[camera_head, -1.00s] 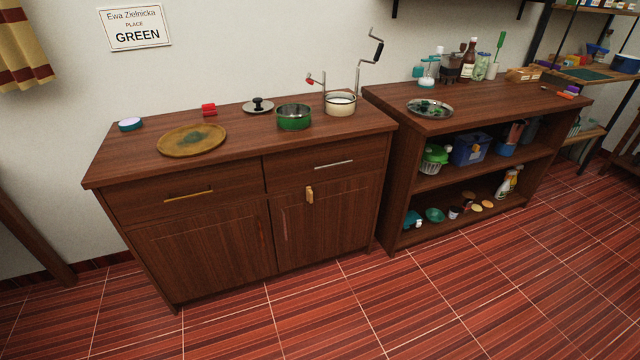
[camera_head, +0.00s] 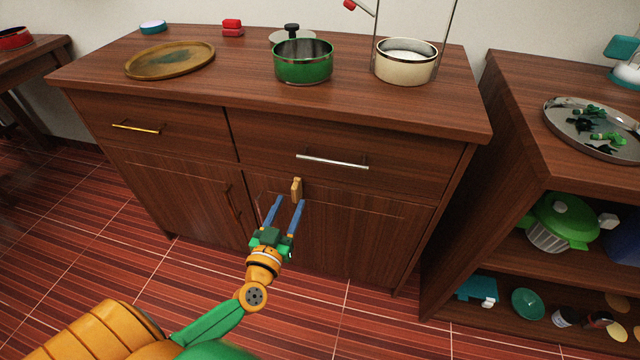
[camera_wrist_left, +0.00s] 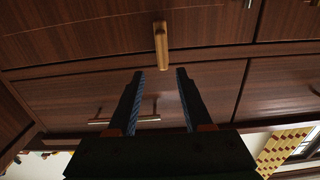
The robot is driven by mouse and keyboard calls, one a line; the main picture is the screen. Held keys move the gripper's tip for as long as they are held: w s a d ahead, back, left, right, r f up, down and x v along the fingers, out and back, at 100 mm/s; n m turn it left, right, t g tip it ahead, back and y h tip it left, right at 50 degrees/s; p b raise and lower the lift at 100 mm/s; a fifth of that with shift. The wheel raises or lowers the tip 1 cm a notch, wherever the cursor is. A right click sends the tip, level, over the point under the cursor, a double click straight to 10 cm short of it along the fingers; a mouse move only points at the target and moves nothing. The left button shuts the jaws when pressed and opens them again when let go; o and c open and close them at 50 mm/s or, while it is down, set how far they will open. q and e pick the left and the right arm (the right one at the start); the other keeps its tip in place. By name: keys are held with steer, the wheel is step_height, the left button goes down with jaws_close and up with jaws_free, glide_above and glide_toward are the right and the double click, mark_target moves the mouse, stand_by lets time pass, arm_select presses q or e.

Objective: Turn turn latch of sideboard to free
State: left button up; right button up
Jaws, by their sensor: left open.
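The sideboard (camera_head: 345,220) is dark brown wood with two drawers over two doors. Its turn latch (camera_head: 296,188) is a small tan wooden piece at the top of the right door, upright, just under the right drawer. In the left wrist view the latch (camera_wrist_left: 161,45) lies ahead of the fingers, between their lines. My left gripper (camera_head: 288,201) is open and empty, its two blue fingers pointing at the latch from just below it. In the left wrist view the gripper (camera_wrist_left: 160,73) shows nothing between its fingers. I cannot tell whether a fingertip touches the latch. My right gripper is not in view.
The right drawer's silver handle (camera_head: 332,161) is just above and right of the latch. A green pot (camera_head: 303,66), a cream pot (camera_head: 405,68) and a brown tray (camera_head: 165,62) stand on top. An open shelf unit (camera_head: 520,120) stands at the right. The floor in front is clear.

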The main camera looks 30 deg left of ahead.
mark_target(293, 191)
arm_select(q)
steer(key=x, duration=0.2)
steer(key=b+x, duration=0.1)
steer(key=x, duration=0.3)
steer(key=shift+a+b, duration=0.25)
steer(key=shift+b, duration=0.05)
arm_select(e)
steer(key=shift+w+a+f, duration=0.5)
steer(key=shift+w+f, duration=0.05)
arm_select(q)
jaws_close()
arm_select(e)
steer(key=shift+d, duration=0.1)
